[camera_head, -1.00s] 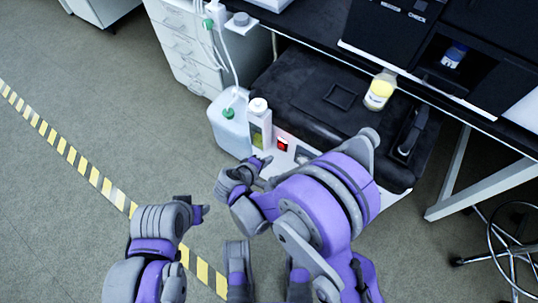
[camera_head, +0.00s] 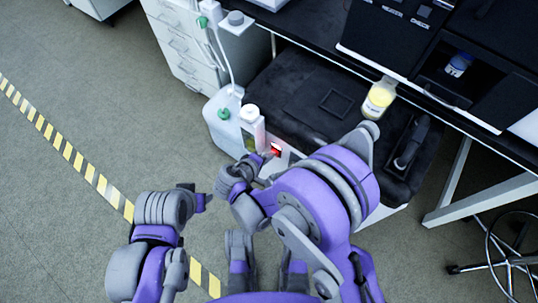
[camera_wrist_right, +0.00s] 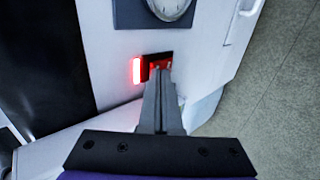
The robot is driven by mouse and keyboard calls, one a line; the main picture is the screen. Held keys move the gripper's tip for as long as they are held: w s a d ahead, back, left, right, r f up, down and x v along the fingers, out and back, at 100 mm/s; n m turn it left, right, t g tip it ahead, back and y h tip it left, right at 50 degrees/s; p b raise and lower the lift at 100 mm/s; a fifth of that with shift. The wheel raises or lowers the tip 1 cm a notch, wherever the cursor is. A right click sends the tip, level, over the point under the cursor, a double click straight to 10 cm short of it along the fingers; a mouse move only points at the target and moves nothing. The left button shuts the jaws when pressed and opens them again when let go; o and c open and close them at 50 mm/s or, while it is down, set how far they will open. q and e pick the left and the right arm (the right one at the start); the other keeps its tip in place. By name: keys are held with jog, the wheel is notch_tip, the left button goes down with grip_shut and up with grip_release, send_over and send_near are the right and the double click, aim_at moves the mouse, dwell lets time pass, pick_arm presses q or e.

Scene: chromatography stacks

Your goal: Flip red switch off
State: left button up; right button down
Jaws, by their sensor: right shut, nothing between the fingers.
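The red switch (camera_head: 276,149) is on the white front panel of the black-topped unit, just beyond my right gripper (camera_head: 261,159). In the right wrist view the switch (camera_wrist_right: 137,71) glows red at the left end of a dark recess. My right gripper (camera_wrist_right: 160,74) is shut and empty, with its fingertips at this recess, over its right part. They look in contact or very close; I cannot tell which. The fingers hide part of the switch housing. My left gripper (camera_head: 202,201) is in free space at the lower left, away from the panel; its jaws are not clear.
A white jug (camera_head: 222,122) and a white-capped bottle (camera_head: 251,128) stand left of the switch. A round gauge (camera_wrist_right: 168,8) is above the switch. The floor on the left is free.

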jog(key=shift+w+d+r, duration=0.25)
jog(key=shift+w+d, duration=0.1)
jog(key=shift+w, duration=0.15)
jog(key=shift+s+f, duration=0.1)
jog(key=shift+r+p, duration=0.65)
jog(key=shift+r, duration=0.2)
jog(key=shift+a, duration=0.1)
